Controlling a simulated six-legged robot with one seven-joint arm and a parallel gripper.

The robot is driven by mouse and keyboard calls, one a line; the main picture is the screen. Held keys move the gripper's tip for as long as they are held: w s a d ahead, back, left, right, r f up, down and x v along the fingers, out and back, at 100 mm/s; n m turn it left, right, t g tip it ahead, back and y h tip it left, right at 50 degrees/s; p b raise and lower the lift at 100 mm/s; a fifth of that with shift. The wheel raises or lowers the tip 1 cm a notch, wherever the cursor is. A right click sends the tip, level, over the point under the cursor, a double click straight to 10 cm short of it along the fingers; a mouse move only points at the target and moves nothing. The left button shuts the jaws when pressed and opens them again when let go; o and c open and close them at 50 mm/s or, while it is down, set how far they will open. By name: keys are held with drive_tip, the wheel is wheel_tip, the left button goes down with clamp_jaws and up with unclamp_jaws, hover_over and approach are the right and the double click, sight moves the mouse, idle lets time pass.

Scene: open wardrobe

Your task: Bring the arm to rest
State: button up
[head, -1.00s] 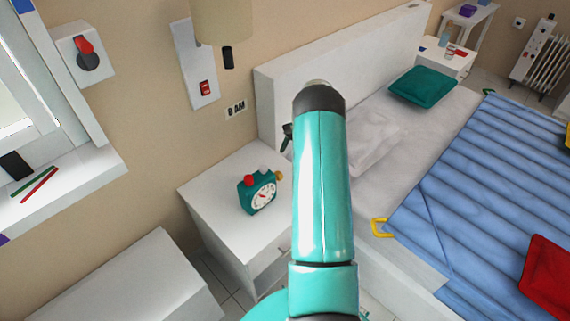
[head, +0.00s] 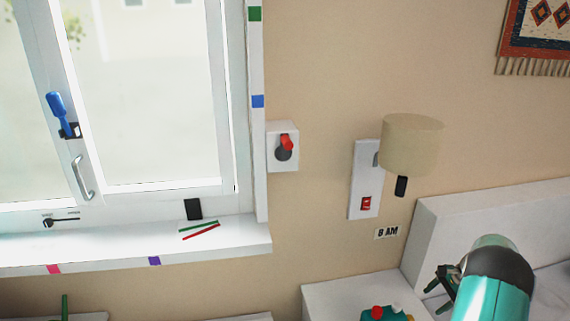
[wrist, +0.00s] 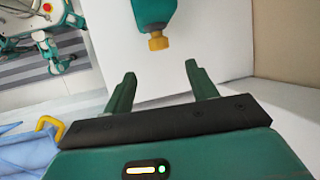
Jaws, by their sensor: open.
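My gripper (head: 441,287) shows at the lower right of the head view, partly hidden behind my teal arm. In the wrist view its two dark green fingers (wrist: 161,75) are apart, with nothing between them. The teal alarm clock (head: 384,313) shows only its top, with a red button, at the bottom edge of the head view. In the wrist view, a teal body with a yellow knob (wrist: 158,41), which looks like the clock, is beyond the fingertips and apart from them.
The white nightstand (head: 330,296) is below the wall lamp (head: 411,145) and beside the white headboard (head: 460,212). At left are the window (head: 150,110) and its sill (head: 110,250). A red knob switch (head: 286,143) is on the wall. A yellow handle (wrist: 49,127) is on the blue bed cover (wrist: 25,150).

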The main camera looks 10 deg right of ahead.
drive_tip(key=s+a+r+n+h, duration=0.1)
drive_tip(key=a+r+n+h, duration=0.4)
drive_tip(key=a+r, duration=1.9)
drive_tip(key=s+a+r+n+t+y, duration=0.1)
drive_tip(key=s+a+r+n, duration=0.65)
drive_tip(key=s+a, duration=0.2)
drive_tip(key=s+a+n+t, duration=0.2)
drive_tip(key=s+a+n, duration=0.2)
drive_tip(key=s+a, duration=0.4)
drive_tip(key=s, duration=0.4)
drive_tip(key=shift+s+a+r+n+t+h, duration=0.2)
drive_tip(key=shift+a+r+n+t+h, duration=0.1)
drive_tip(key=shift+r+n, duration=0.1)
drive_tip(key=shift+d, duration=0.15)
